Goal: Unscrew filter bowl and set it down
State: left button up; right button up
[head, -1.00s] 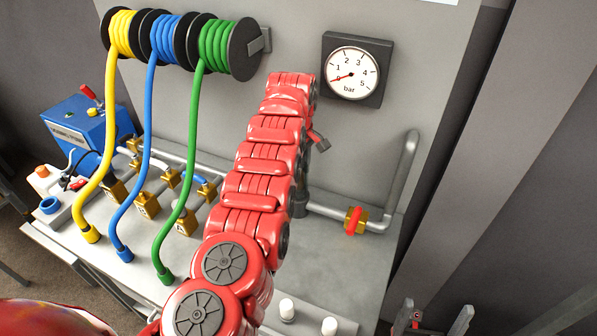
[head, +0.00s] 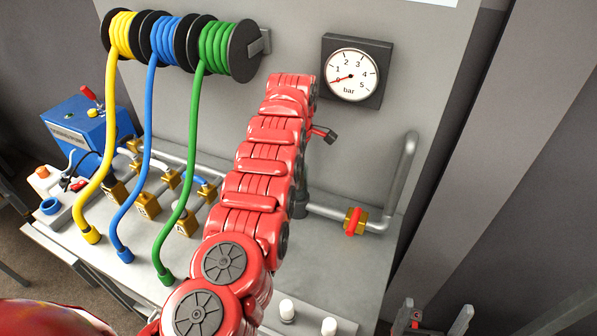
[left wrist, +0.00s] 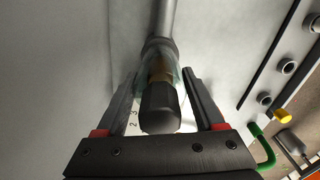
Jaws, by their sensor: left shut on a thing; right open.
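The filter bowl (left wrist: 144,76), pale and translucent with a brass part inside, shows in the left wrist view between the two dark fingers of my left gripper (left wrist: 163,80), which is shut on it. A dark rounded cylinder (left wrist: 160,108) stands against it, nearer the camera, and a grey pipe runs beyond. In the head view my red left arm hides the bowl; only a dark finger of that gripper (head: 325,134) sticks out to the right of the arm. I cannot tell whether the bowl is still threaded. My right gripper (head: 437,316) is open and empty at the bottom edge.
A pressure gauge (head: 351,76) reading near 0 hangs on the wall panel. A grey pipe with a red-handled brass valve (head: 355,221) runs at right. Yellow, blue and green hoses (head: 184,180) hang at left. The bench's front right (head: 345,275) is mostly clear, with two white-topped pegs (head: 329,326).

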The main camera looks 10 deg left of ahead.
pick_arm(q)
jog(key=n, duration=0.4)
jog(key=shift+w+r+n, duration=0.2)
jog(key=shift+r+n, duration=0.15)
jog(key=shift+n, duration=0.05)
jog(key=n, duration=0.5)
jog(key=shift+a+n+p, duration=0.1)
jog(key=shift+n+p, duration=0.2)
jog(key=shift+p, duration=0.05)
jog(key=shift+r, duration=0.6)
jog(key=shift+c, duration=0.2)
jog(key=shift+r, duration=0.15)
dwell(0.3)
jog(key=shift+r+p, duration=0.65)
jog(key=shift+r, duration=0.35)
